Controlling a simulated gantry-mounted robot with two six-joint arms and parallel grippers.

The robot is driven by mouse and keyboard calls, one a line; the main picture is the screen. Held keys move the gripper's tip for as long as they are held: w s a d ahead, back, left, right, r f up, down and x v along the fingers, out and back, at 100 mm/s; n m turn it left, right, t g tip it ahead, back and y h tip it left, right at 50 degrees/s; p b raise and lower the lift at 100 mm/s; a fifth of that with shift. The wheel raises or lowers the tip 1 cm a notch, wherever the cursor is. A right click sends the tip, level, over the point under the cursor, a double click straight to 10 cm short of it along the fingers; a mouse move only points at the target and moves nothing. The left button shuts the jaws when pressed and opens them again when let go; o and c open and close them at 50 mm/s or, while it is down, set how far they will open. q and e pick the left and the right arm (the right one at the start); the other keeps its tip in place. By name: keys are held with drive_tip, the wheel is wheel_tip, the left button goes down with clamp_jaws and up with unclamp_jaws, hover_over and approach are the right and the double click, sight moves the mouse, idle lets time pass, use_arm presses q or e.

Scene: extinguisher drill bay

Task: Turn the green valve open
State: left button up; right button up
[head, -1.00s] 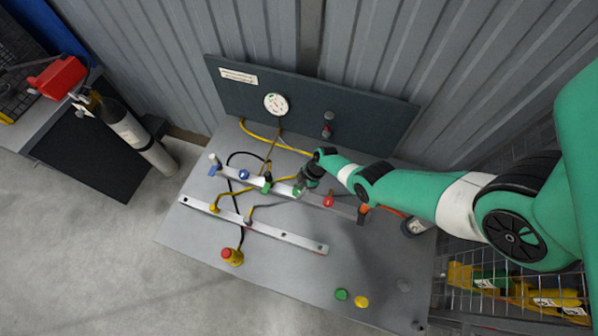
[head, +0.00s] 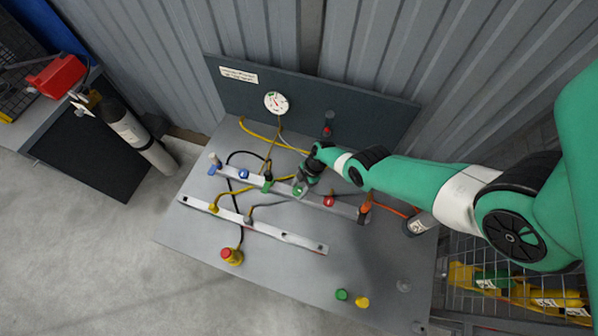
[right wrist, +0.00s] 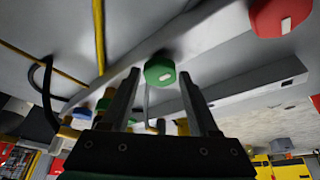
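The green valve (head: 298,191) is a small green knob on the grey pipe rail across the bench in the head view. My right gripper (head: 302,187) is directly over it and partly hides it. In the right wrist view the green knob, with a pale mark on its face (right wrist: 160,72), sits between the tips of my two fingers. The fingers are open, with a small gap on each side of the knob. Another green fitting (head: 267,186) is on the rail to the left. My left gripper is not in view.
A red knob (head: 328,201) is close to the right on the same rail, and a blue knob (head: 244,174) is to the left. A white gauge (head: 276,103) is on the back panel. A second rail (head: 290,238) lies in front.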

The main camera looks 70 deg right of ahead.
drive_tip(key=shift+o, duration=1.1)
drive_tip(key=p+v, duration=1)
drive_tip(key=v, duration=0.1)
drive_tip(key=shift+r+p, duration=0.3)
drive_tip(key=shift+p, duration=0.1)
